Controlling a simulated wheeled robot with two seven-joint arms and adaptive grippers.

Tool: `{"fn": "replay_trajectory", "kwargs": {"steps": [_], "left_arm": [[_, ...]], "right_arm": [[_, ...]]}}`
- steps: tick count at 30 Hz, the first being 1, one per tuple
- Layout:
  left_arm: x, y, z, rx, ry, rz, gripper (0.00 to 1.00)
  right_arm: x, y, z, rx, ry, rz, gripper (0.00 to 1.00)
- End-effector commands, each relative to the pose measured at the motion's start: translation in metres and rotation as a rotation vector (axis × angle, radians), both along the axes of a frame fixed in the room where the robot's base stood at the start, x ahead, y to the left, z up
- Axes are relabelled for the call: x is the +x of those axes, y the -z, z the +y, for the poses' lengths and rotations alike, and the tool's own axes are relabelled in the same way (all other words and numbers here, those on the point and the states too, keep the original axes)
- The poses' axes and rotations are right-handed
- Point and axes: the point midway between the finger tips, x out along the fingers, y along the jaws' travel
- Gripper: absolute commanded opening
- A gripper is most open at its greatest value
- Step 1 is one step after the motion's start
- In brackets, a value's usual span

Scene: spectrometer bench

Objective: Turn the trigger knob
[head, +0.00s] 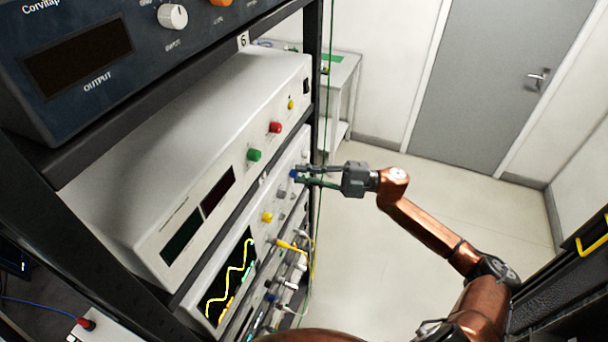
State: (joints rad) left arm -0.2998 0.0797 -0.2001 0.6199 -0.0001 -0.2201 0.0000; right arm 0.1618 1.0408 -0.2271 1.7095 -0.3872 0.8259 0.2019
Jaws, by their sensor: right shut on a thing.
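My right gripper (299,175) reaches in from the right at the front of the oscilloscope-like instrument (205,282) in the rack. Its fingers are closed around a small blue knob (293,174) near the far upper end of that panel. The fingers partly hide the knob. No label on it can be read, so I cannot confirm from print that it is the trigger knob. A yellow knob (267,217) sits nearer on the same panel. The screen (231,279) shows a yellow wave. My left gripper is not in view.
Above is a white instrument (187,165) with green (254,155) and red (275,127) terminals. A yellow plug with cable (290,245) sticks out below my gripper. A rack post (314,80) stands beside it. Open floor (370,260) lies right of the rack.

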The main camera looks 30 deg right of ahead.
Motion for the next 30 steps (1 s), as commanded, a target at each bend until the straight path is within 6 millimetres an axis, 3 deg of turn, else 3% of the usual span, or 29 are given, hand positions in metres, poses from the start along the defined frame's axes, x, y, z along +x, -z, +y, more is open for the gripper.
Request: {"fn": "replay_trajectory", "kwargs": {"steps": [1, 2, 9, 20, 30], "left_arm": [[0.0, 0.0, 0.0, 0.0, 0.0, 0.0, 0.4], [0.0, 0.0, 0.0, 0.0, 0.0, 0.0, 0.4], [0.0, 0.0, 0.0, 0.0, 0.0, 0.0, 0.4], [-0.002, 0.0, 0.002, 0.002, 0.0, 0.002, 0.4], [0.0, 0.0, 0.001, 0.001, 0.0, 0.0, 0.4]], "right_arm": [[0.0, 0.001, 0.0, -0.001, 0.001, 0.001, 0.0], [0.0, 0.001, 0.0, -0.001, 0.001, 0.001, 0.17], [0.0, 0.001, 0.0, -0.001, 0.0, 0.0, 0.34], [-0.002, 0.002, -0.005, -0.001, 0.002, 0.001, 0.34], [-0.03, 0.01, -0.061, -0.002, 0.004, 0.004, 0.34]]}}
